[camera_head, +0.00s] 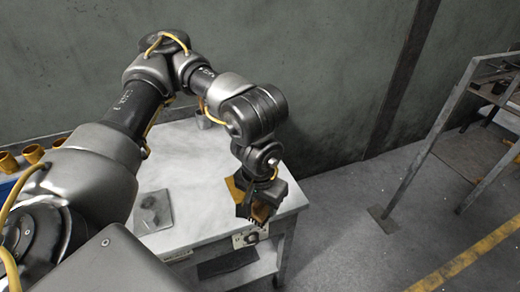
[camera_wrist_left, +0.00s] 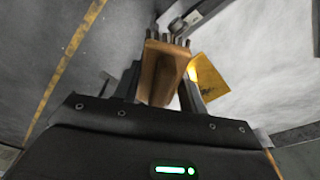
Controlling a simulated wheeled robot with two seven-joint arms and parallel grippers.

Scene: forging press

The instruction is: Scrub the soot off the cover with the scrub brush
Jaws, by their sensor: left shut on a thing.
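My left gripper (camera_head: 258,210) is shut on the scrub brush (camera_head: 262,213), near the front right corner of the table. In the left wrist view the brush (camera_wrist_left: 165,70) shows as a brown wooden block between the fingers (camera_wrist_left: 160,85), with dark bristles at its far end. A flat grey plate with dark smudges, which looks like the cover (camera_head: 153,212), lies on the table to the left of the gripper, apart from the brush. My right gripper is not in view.
The pale table (camera_head: 200,222) is mostly bare around the plate. A yellow flat piece (camera_head: 235,187) is beside the gripper. Several orange-brown cups (camera_head: 32,153) stand at the far left. A metal frame (camera_head: 425,140) stands on the floor at right.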

